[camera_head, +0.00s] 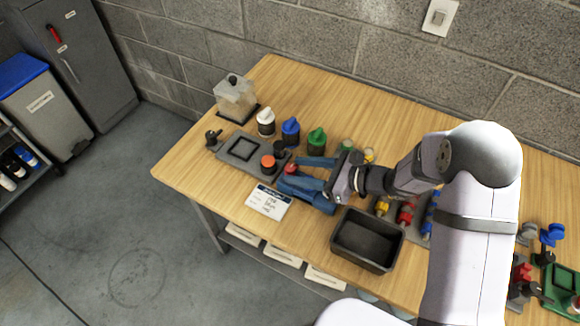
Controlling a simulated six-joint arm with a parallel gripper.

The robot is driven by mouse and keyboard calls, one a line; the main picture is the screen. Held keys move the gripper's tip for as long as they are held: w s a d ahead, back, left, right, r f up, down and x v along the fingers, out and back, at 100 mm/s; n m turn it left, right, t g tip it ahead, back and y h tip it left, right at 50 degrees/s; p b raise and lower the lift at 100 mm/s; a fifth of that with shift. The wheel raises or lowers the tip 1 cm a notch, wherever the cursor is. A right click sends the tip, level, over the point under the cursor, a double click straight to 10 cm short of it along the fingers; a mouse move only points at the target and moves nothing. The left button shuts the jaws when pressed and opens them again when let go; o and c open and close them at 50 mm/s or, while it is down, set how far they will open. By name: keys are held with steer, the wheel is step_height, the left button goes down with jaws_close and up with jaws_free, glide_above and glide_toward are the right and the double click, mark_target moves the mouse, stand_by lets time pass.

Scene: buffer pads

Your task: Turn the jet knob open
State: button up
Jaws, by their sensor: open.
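My gripper (292,172) reaches left over the table with its blue fingers open. A small red knob-like part (291,168) shows near the fingertips; I cannot tell whether they touch it. An orange-red round knob (268,161) stands just left of the fingers, beside a grey plate with a dark square frame (242,149). A black knob-like fitting (213,138) stands at the plate's left. No label tells me which of these is the jet knob, nor how far it is turned. My gripper partly hides the area right of the plate.
Bottles with white (265,120), blue (290,130) and green (316,140) caps stand behind the plate. A label card (268,202) lies in front. A black bin (366,240) stands below my wrist. The table's back is clear.

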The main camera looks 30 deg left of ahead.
mark_target(290, 168)
steer(key=shift+x, duration=1.8)
steer(key=shift+c, duration=0.4)
jaws_close()
steer(key=c, duration=1)
jaws_free()
steer(key=c, duration=1)
jaws_free()
steer(key=shift+n+g, duration=0.5)
steer(key=shift+g, duration=0.2)
steer(key=c, duration=1)
jaws_free()
steer(key=shift+o, duration=0.4)
jaws_free()
steer(key=shift+d+r, duration=0.1)
